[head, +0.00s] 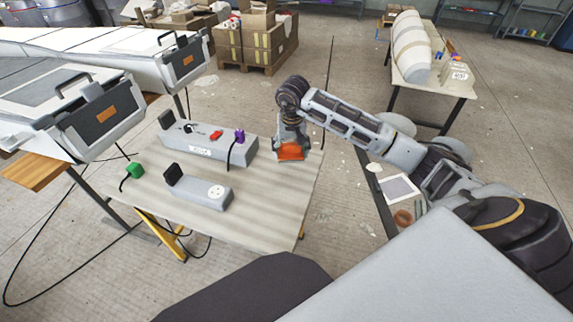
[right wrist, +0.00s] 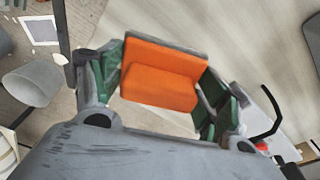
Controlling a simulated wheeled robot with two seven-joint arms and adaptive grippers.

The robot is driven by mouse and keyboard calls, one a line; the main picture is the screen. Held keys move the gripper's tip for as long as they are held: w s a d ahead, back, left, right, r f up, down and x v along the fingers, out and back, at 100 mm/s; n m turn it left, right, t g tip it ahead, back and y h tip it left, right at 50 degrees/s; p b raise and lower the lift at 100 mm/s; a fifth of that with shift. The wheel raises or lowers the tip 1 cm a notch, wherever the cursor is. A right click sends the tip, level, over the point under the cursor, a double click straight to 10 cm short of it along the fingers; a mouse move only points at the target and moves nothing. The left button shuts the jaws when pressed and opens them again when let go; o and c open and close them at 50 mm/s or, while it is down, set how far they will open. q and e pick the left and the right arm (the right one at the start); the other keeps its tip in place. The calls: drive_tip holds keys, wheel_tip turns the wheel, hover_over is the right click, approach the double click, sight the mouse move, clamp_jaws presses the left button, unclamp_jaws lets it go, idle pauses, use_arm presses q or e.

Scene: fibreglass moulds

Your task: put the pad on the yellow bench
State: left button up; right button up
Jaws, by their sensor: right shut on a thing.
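The orange pad (head: 290,152) is held in my right gripper (head: 291,146) at the right side of the bench. In the right wrist view the pad (right wrist: 160,88) sits between the two green-lined fingers. The bench (head: 265,205) has a pale wood top and yellow legs. The gripper points down over the bench top near its right edge. I cannot tell whether the pad touches the top or hangs slightly above it. My left gripper is out of view.
A long grey power strip (head: 203,148) with red and purple plugs and a shorter one (head: 200,190) lie on the bench. A green plug (head: 135,170) is at its left. The bench top's front right is clear. A side table (head: 386,200) stands right.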

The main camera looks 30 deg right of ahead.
sight(291, 153)
wheel_tip(291, 153, down, 3)
drive_tip(key=shift+f, duration=0.2)
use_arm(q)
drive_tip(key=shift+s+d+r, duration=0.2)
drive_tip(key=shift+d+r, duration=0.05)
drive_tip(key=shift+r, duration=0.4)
use_arm(e)
drive_tip(key=shift+f, duration=0.55)
drive_tip(key=shift+f+b, duration=0.35)
drive_tip(key=shift+f, duration=1)
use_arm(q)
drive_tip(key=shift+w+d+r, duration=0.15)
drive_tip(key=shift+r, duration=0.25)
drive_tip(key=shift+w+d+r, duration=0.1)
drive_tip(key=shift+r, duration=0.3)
